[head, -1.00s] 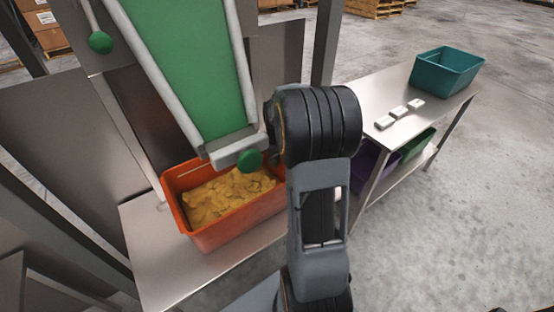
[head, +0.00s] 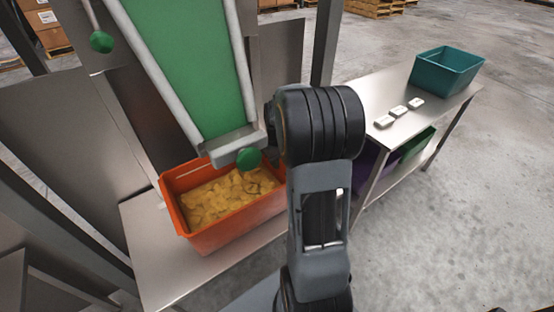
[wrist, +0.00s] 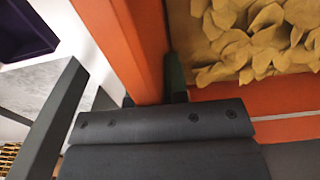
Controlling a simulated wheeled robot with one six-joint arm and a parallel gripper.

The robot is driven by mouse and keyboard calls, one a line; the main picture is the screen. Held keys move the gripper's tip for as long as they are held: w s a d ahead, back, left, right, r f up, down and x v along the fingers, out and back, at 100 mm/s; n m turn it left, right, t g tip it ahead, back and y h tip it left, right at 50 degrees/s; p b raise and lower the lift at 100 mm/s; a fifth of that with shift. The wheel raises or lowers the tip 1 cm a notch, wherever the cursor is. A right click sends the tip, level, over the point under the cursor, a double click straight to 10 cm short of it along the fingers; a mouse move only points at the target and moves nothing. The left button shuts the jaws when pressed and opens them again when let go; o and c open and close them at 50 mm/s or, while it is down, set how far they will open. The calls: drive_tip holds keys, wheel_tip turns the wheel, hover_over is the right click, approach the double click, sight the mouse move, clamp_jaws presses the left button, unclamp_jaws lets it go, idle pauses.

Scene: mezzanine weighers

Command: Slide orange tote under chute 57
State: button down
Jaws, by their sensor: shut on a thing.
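The orange tote (head: 215,237), filled with yellow chip-like pieces (head: 230,195), stands on a steel table. Its far right part lies beneath the lower lip of the green chute (head: 185,65); much of the tote sticks out in front. No number is readable on the chute. My gripper (wrist: 126,62) shows in the wrist view, with its fingers on either side of the tote's orange wall (wrist: 140,45), shut on it. In the head view my arm hides the gripper and the tote's right end.
The steel table (head: 165,270) is bare in front and left. On the right, a second table (head: 385,140) bears a teal tote (head: 447,72) and small white blocks (head: 398,112), with purple and green totes below.

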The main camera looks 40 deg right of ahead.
drive_tip(key=shift+s, duration=0.25)
drive_tip(key=c, duration=1.1)
unclamp_jaws()
drive_tip(key=shift+o, duration=0.2)
wheel_tip(320, 180, up, 14)
drive_tip(key=p, duration=0.3)
drive_tip(key=shift+a+f, duration=0.1)
drive_tip(key=shift+f, duration=0.05)
